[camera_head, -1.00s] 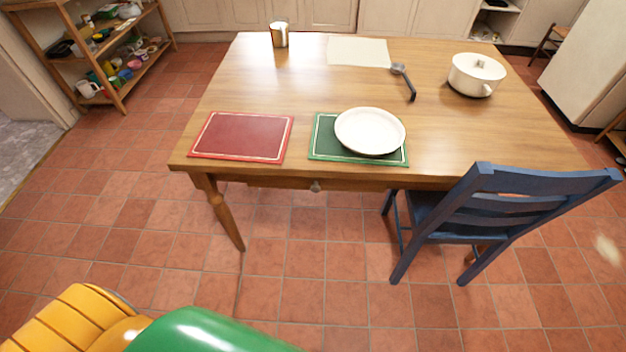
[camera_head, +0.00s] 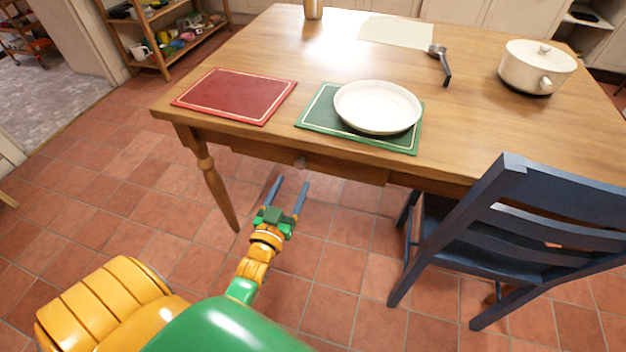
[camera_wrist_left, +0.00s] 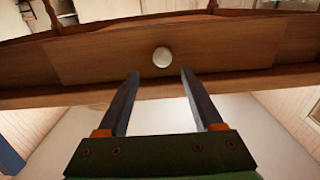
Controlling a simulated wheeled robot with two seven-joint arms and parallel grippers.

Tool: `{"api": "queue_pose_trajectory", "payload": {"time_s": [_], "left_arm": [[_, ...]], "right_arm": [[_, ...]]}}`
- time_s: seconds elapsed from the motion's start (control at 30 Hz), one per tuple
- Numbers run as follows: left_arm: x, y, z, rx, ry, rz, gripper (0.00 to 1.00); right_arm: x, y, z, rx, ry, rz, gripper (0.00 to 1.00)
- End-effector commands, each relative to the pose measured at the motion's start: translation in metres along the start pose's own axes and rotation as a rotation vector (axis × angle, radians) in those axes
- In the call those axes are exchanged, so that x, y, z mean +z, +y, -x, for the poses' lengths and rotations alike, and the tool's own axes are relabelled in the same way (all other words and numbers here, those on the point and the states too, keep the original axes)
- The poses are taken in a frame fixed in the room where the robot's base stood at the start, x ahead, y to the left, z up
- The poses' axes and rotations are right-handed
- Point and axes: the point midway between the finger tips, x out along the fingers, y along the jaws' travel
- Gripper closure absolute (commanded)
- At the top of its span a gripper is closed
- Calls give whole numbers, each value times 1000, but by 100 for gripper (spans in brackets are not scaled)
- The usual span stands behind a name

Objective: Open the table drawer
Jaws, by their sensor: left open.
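The wooden table (camera_head: 250,48) stands ahead of me. Its drawer (camera_head: 340,171) is in the front apron, below the placemats, and looks shut. A small round knob (camera_head: 300,163) sits on the drawer front. In the left wrist view the drawer front (camera_wrist_left: 220,50) spans the upper part, with the pale knob (camera_wrist_left: 162,57) near its middle. My left gripper (camera_head: 290,181) is open and empty, with its fingers pointing at the drawer, just short of the knob. In the left wrist view its two fingertips (camera_wrist_left: 160,74) lie on either side of and below the knob. My right gripper is not in view.
A blue chair (camera_head: 520,235) stands at the table's right front. A table leg (camera_head: 208,180) is left of my gripper. A white plate (camera_head: 377,106) on a green placemat (camera_head: 318,108), a red placemat (camera_head: 235,95) and a white pot (camera_head: 537,68) are on the table. The floor before the drawer is clear.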

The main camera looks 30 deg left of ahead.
Motion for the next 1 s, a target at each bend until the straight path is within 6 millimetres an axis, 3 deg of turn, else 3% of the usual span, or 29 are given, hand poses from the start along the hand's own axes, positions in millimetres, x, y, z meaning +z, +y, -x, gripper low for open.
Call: {"api": "queue_pose_trajectory", "payload": {"time_s": [0.1,0.27,0.57,0.8,0.83,1.0], "left_arm": [[0,0,-26,1,1,0,32],[0,1,-52,2,-2,-1,32],[0,1,-59,3,-6,-1,32],[0,1,-58,3,-7,-1,95],[0,1,-58,3,-7,-1,100],[0,1,-58,3,-7,-1,100]], "right_arm": [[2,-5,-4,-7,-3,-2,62],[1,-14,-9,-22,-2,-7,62],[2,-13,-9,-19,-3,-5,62],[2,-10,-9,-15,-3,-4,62],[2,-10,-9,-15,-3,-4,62],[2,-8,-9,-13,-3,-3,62]]}}
